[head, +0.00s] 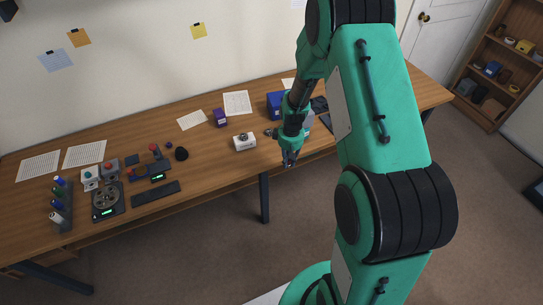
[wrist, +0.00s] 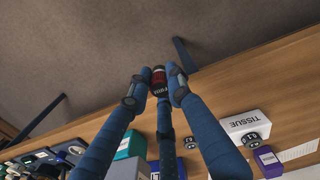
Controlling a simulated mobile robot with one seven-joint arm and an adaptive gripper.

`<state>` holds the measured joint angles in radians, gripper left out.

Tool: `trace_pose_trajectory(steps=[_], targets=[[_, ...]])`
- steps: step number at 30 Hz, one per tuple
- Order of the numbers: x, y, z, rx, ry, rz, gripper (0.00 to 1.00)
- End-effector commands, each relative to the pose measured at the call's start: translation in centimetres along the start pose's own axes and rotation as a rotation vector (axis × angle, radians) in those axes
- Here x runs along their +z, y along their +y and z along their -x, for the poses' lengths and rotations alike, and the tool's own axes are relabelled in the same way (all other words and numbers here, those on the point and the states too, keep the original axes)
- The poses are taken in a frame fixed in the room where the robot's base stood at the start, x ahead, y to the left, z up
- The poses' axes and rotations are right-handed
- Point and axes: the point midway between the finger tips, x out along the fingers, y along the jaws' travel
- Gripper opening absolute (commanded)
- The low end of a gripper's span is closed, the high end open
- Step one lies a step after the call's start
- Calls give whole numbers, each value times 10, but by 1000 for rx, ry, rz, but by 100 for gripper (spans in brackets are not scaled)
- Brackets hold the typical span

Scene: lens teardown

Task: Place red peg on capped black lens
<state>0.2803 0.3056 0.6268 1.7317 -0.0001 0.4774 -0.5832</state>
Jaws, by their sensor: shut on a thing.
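My gripper (head: 289,160) hangs at the table's front edge, right of the white box. In the wrist view its fingers (wrist: 158,84) are shut around a small red and dark item (wrist: 158,76) with pale lettering. The fingers cover much of it, and I cannot tell for sure whether it is the red peg. A rounded black object (head: 181,154) lies on the table left of the middle. It may be the capped black lens, but it is too small to tell. It stands well away from my gripper.
A white tissue box (head: 244,141), a purple box (head: 221,118) and a blue box (head: 277,101) stand on the table (head: 212,148). A dark mat (head: 155,194), a device with a round dial (head: 106,198) and a bottle rack (head: 66,202) are at left. Papers lie behind.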

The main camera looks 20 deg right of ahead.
Motion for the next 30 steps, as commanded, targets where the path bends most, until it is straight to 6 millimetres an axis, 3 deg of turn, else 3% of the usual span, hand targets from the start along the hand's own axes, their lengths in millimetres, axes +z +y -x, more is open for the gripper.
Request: trace_pose_trajectory(steps=[8,14,20,30], targets=[[-2,-2,1,0,0,6,0],[-20,-12,5,0,1,49,0],[-56,-39,13,0,1,148,0],[-137,-120,30,-2,0,388,0]])
